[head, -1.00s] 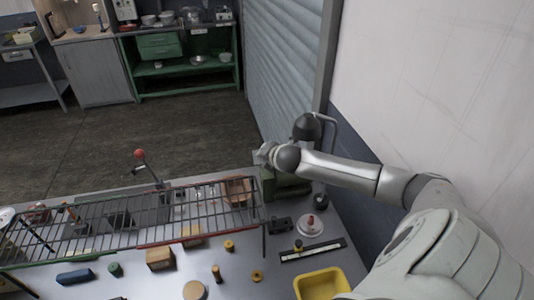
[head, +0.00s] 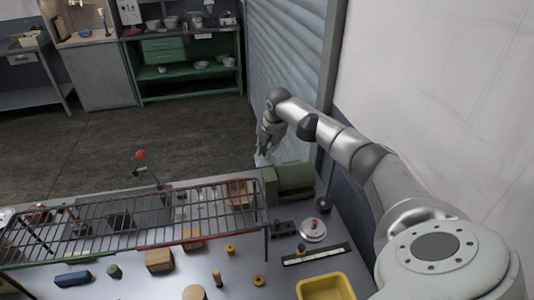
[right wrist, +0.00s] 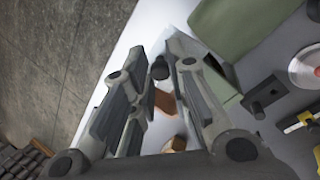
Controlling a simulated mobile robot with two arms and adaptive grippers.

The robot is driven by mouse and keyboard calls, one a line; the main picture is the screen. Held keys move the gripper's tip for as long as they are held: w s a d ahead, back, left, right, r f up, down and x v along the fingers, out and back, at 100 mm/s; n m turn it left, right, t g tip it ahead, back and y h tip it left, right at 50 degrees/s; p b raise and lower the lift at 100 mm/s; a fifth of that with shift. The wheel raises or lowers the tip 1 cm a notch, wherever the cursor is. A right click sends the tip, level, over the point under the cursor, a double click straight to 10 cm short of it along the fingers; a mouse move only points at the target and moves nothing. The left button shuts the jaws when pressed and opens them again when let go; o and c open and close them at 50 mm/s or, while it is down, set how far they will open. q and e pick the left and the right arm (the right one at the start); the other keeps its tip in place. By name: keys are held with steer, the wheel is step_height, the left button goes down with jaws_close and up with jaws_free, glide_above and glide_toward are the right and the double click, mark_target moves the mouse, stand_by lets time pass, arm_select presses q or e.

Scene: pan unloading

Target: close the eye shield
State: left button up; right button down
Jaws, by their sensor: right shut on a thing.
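A green machine (head: 294,178) stands at the right end of the bench, and its green housing shows in the right wrist view (right wrist: 245,22). My right gripper (head: 262,158) is at its far left corner, pointing down. In the right wrist view the fingers (right wrist: 158,72) close around a small dark round knob (right wrist: 160,69), which looks like part of the eye shield. My left gripper is not in view.
A wire rack (head: 140,220) stands left of the machine on the grey bench. A yellow bin (head: 325,287), a round plate with a red knob (head: 313,230) and several small blocks lie in front. A shutter and wall are close on the right.

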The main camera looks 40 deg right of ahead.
steer(key=shift+w+d+f+g+y+b, duration=0.25)
steer(key=shift+g+b, duration=0.4)
steer(key=shift+b, duration=0.7)
steer(key=shift+w+d+f+g+y+b, duration=0.15)
steer(key=shift+w+g+y+b, duration=0.4)
steer(key=shift+b, duration=0.75)
steer(key=shift+s+a, duration=0.1)
steer(key=shift+s, duration=0.1)
steer(key=c, duration=1.7)
jaws_free()
steer(key=shift+o, duration=0.2)
step_height(320, 180, up, 12)
steer(key=d, duration=0.1)
steer(key=shift+s, duration=0.45)
steer(key=shift+o, duration=0.3)
steer(key=shift+f, duration=0.1)
